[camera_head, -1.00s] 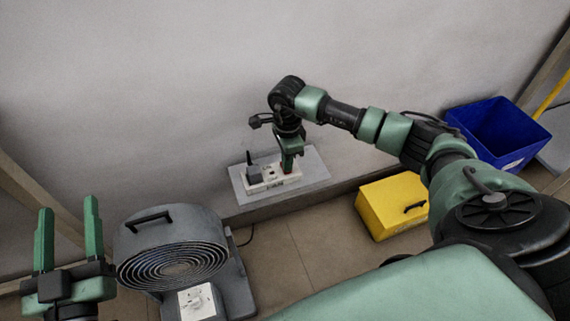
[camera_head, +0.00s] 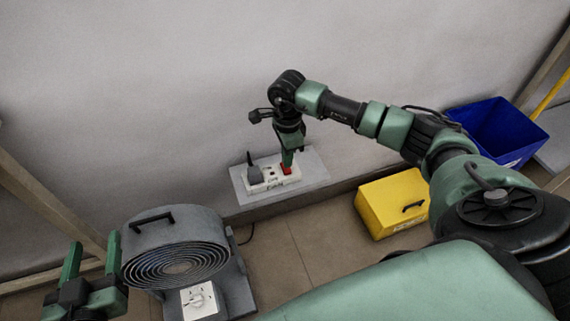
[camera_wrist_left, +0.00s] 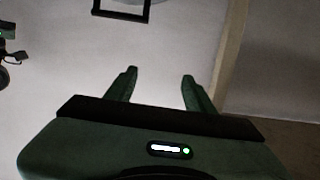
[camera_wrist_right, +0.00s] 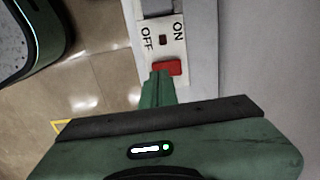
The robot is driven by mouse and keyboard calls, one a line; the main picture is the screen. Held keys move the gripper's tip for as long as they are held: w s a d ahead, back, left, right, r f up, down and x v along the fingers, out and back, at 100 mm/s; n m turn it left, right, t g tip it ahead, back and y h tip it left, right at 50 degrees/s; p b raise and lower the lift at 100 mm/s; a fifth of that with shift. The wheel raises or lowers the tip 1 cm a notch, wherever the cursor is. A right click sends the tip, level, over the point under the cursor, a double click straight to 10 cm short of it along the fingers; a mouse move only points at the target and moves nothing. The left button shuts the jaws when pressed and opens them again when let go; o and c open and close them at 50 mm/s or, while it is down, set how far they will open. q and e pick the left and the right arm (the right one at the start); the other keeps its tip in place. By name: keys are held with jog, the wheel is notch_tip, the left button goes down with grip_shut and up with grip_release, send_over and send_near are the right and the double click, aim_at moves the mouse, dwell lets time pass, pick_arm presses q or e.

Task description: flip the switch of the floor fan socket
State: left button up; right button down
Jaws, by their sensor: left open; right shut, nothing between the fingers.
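The socket strip (camera_head: 262,181) is a white block on a grey ledge against the wall, with a dark plug (camera_head: 253,168) in its left part. Its red switch (camera_head: 286,169) is at the right end; in the right wrist view the red switch (camera_wrist_right: 167,68) sits beside the ON and OFF lettering. My right gripper (camera_head: 287,164) is shut and empty, with its fingertips right at the switch; I cannot tell whether they touch. The grey floor fan (camera_head: 175,250) stands at the lower left. My left gripper (camera_head: 92,248) is open and empty, left of the fan.
A yellow box (camera_head: 393,205) stands on the floor right of the ledge (camera_head: 315,170). A blue bin (camera_head: 500,132) is further right. A cable runs on the floor between the fan and the ledge. The tiled floor (camera_head: 285,255) between fan and yellow box is clear.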

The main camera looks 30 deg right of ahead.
aim_at(287, 170)
jog(key=shift+r+p, duration=0.4)
jog(key=shift+r, duration=0.25)
jog(key=shift+r+p, duration=0.45)
jog(key=shift+r, duration=0.1)
jog(key=shift+r+p, duration=0.35)
jog(key=shift+r, duration=0.15)
pick_arm(q)
jog(key=s+a+f+g+y, duration=0.2)
jog(key=s+a+f+g, duration=0.2)
jog(key=s+f+g, duration=0.4)
jog(key=shift+s+a+f+y+p, duration=0.2)
jog(key=shift+s+f+y+p, duration=0.15)
jog(key=shift+s+f, duration=1.15)
pick_arm(e)
jog(key=shift+r, duration=0.5)
pick_arm(q)
jog(key=shift+w+f, duration=0.15)
jog(key=shift+w, duration=0.05)
